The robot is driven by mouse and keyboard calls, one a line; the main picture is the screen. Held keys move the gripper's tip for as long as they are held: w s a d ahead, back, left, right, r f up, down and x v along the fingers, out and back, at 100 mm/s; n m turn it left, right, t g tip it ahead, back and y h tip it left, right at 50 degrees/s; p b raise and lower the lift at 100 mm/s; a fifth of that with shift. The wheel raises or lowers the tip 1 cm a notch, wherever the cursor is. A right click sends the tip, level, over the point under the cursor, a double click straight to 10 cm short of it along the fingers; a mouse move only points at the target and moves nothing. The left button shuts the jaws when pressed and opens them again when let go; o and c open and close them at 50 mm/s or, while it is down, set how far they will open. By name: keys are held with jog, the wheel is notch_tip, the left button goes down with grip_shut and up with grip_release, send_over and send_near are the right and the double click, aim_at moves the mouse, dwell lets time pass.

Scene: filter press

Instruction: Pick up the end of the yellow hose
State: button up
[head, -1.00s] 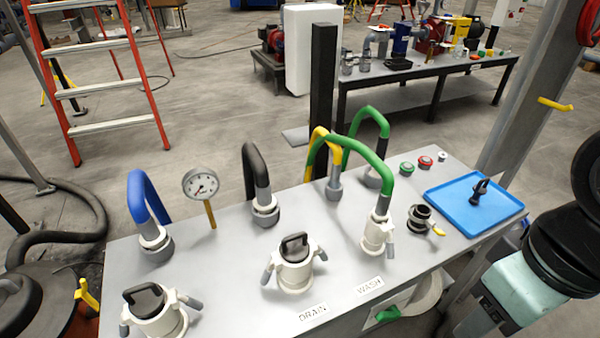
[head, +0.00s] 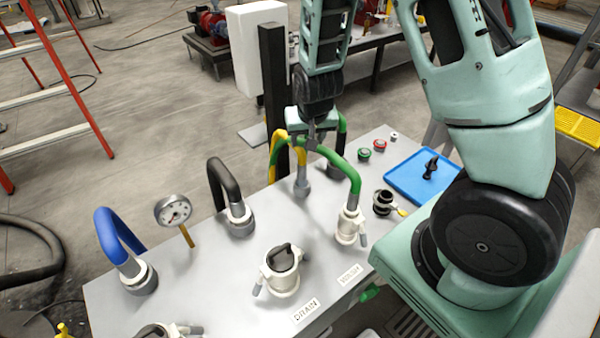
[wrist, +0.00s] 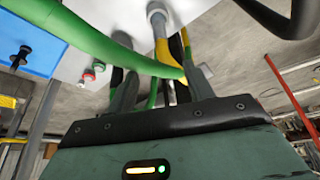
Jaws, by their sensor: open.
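The yellow hose (head: 276,150) arches up from a grey collar on the grey bench top and bends over the bench's back edge. In the wrist view the yellow hose (wrist: 162,48) runs from its collar down between my two fingers. My gripper (head: 312,142) is open, pointing down at the hose arches; in the wrist view (wrist: 160,85) the fingers are spread. I cannot tell whether a finger touches a hose. The green hose (head: 338,158) crosses close beside the fingers and also shows in the wrist view (wrist: 90,42). The yellow hose's far end is hidden.
A black hose (head: 218,180) and a blue hose (head: 112,228) arch up further left, with a gauge (head: 174,210) between them. A blue tray (head: 408,182) lies at the right. A dark post (head: 274,85) stands behind the bench. White couplings (head: 282,270) stand in front.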

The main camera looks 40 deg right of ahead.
aim_at(303, 161)
jog(key=p+x, duration=0.2)
jog(key=x, duration=0.8)
jog(key=shift+f, duration=0.4)
jog(key=shift+p+x, duration=1.1)
jog(key=shift+x, duration=1.6)
jog(key=shift+w, duration=0.15)
grip_shut()
